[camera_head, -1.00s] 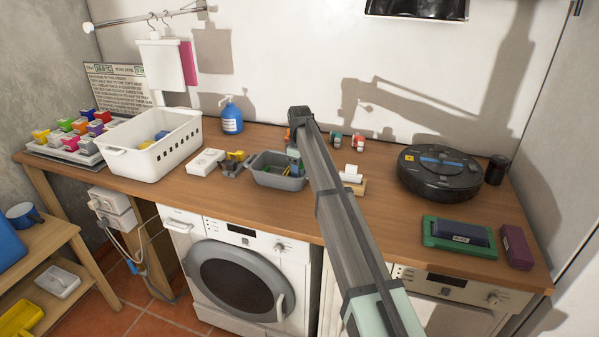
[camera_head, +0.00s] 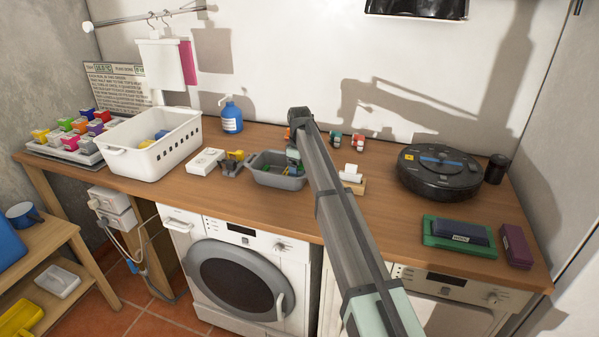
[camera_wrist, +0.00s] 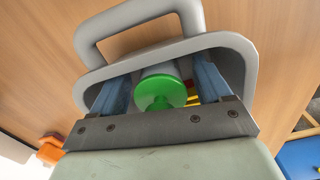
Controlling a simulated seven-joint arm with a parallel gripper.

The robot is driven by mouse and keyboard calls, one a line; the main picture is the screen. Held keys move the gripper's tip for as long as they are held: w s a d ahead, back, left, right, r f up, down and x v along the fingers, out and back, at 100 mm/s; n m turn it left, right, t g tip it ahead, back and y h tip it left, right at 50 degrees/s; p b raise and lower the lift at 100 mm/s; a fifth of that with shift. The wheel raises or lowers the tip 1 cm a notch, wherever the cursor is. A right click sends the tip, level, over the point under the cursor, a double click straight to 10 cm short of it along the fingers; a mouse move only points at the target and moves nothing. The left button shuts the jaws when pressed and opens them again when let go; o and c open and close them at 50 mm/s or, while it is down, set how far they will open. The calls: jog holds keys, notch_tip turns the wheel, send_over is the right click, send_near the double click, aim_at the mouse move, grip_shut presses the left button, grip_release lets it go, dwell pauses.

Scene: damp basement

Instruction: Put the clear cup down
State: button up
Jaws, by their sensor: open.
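In the wrist view a pale grey cylinder with a round green end (camera_wrist: 160,92) sits between my gripper's blue fingers; it is the only cup-like thing I see there, and I cannot tell for sure that it is the clear cup. My gripper (camera_wrist: 162,74) is open, with one finger on each side of it. Both are at the grey handled bin (camera_wrist: 236,42), whose rim surrounds the fingers. In the head view the grey bin (camera_head: 277,183) stands on the counter, and my arm hides its right part and most of the gripper.
Left of the bin are a yellow item, a white box (camera_head: 205,161) and a white basket (camera_head: 150,160). A blue bottle (camera_head: 231,117) stands behind. A white block on a wooden stand (camera_head: 351,180) is close on the right. A black robot vacuum (camera_head: 440,175) is farther right.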

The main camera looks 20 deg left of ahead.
notch_tip(320, 180, up, 12)
jog(key=shift+r, duration=0.1)
dwell(0.5)
